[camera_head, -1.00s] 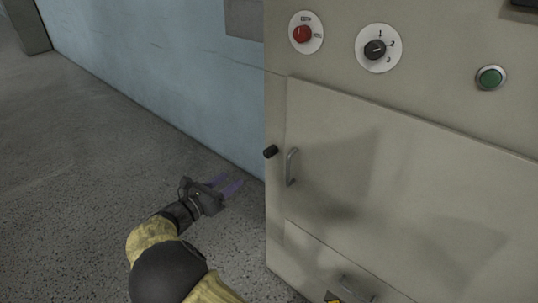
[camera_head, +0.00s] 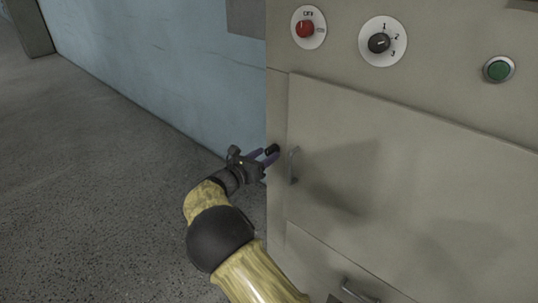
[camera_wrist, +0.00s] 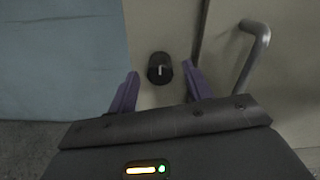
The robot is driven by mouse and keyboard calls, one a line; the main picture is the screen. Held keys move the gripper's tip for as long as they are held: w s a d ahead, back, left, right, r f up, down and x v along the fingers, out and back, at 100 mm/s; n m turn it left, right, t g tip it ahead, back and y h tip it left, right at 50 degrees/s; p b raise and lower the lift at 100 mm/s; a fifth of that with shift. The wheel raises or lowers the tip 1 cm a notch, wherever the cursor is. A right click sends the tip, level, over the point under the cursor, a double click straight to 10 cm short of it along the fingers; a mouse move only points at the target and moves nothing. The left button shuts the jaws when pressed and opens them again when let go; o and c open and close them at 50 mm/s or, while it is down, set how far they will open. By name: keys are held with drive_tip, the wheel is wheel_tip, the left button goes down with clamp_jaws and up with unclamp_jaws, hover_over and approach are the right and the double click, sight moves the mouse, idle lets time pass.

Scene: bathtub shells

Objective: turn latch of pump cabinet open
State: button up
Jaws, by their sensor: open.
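The pump cabinet (camera_head: 395,165) is a beige metal box with a hinged door. Its latch is a small black knob (camera_head: 273,149) on the front, left of the door's edge. In the wrist view the latch (camera_wrist: 160,68) has a pale mark and sits ahead of and between my purple fingertips. My gripper (camera_head: 266,157) is open, with its fingertips at the latch; it also shows in the wrist view (camera_wrist: 158,88). I cannot tell whether either finger touches the knob. The door looks shut.
A metal door handle (camera_head: 293,165) stands out just right of the latch, and in the wrist view it is close to the right finger. A red switch (camera_head: 306,28), a dial (camera_head: 380,42) and a green button (camera_head: 498,69) are above. Open floor lies left.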

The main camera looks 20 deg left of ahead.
drive_tip(key=shift+x, duration=1.25)
drive_tip(key=c, duration=1)
drive_tip(key=shift+o, duration=0.2)
